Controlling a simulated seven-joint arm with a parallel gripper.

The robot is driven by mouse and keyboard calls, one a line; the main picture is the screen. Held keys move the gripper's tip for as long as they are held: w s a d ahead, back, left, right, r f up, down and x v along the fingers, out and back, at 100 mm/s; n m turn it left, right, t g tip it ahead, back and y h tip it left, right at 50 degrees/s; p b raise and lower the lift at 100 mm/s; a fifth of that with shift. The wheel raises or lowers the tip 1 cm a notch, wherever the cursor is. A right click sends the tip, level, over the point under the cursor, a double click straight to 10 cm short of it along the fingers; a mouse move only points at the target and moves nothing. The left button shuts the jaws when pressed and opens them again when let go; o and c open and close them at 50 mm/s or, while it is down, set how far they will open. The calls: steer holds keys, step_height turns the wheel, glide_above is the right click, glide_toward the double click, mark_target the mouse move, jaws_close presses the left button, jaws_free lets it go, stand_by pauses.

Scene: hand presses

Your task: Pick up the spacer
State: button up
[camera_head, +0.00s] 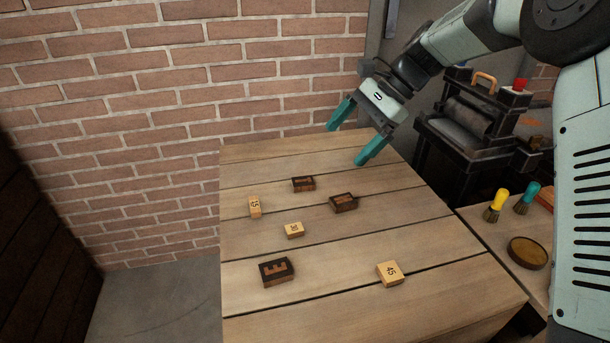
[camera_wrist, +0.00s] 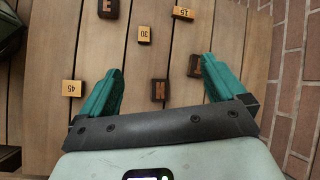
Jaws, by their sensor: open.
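Three pale wooden blocks marked with numbers lie on the table, and I cannot tell which one is meant by the spacer. The block marked 15 (camera_head: 255,206) is at the left, the block marked 30 (camera_head: 294,230) near the middle, the block marked 45 (camera_head: 389,273) at the front right. In the wrist view the 45 block (camera_wrist: 72,88) is at the left, the 30 block (camera_wrist: 145,34) at upper middle and the 15 block (camera_wrist: 183,13) near the top. My gripper (camera_head: 346,146) is open and empty above the back of the table, apart from all blocks.
Dark letter blocks lie among them: one at the back (camera_head: 303,184), one at centre right (camera_head: 344,202), and an E block (camera_head: 276,271) at front left. A hand press (camera_head: 468,125), brushes (camera_head: 495,205) and a round dish (camera_head: 527,253) stand right. A brick wall (camera_head: 130,110) is behind.

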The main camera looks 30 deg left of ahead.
steer(key=a+f+m+g+y, duration=0.2)
steer(key=a+f+g, duration=0.1)
steer(key=a+f, duration=0.6)
steer(key=m+g+y, duration=0.1)
steer(key=m+g, duration=0.1)
glide_toward(258, 203)
steer(key=x, duration=0.8)
steer(key=shift+s+f, duration=0.1)
steer(key=shift+f, duration=0.05)
steer(key=shift+c, duration=0.4)
steer(key=c, duration=1)
